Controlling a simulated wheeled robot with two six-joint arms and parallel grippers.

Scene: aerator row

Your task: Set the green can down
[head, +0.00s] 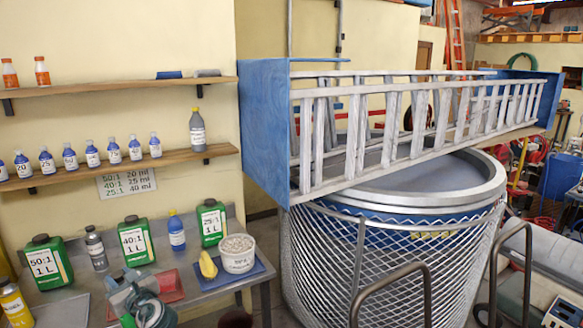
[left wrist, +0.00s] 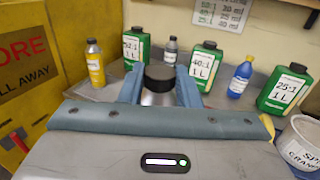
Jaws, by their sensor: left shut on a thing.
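My left gripper (head: 142,296) is low in front of the bench in the head view. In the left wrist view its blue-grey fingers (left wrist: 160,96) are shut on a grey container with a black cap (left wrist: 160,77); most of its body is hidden. Three green cans with white labels stand upright on the bench, apart from the fingers: the 50:1 can (head: 46,264), the 40:1 can (head: 136,243) and the 25:1 can (head: 212,224). They also show in the left wrist view, where the 40:1 can (left wrist: 203,67) is just behind the fingers. My right gripper is not in view.
On the bench (head: 205,284) stand a grey bottle (head: 96,250), a blue bottle (head: 177,232), a yellow bottle (head: 14,304) and a white tub (head: 238,256) on a blue tray. A red tray (head: 168,284) lies by the gripper. Shelves with small bottles hang above; a large mesh-covered drum (head: 390,262) stands right.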

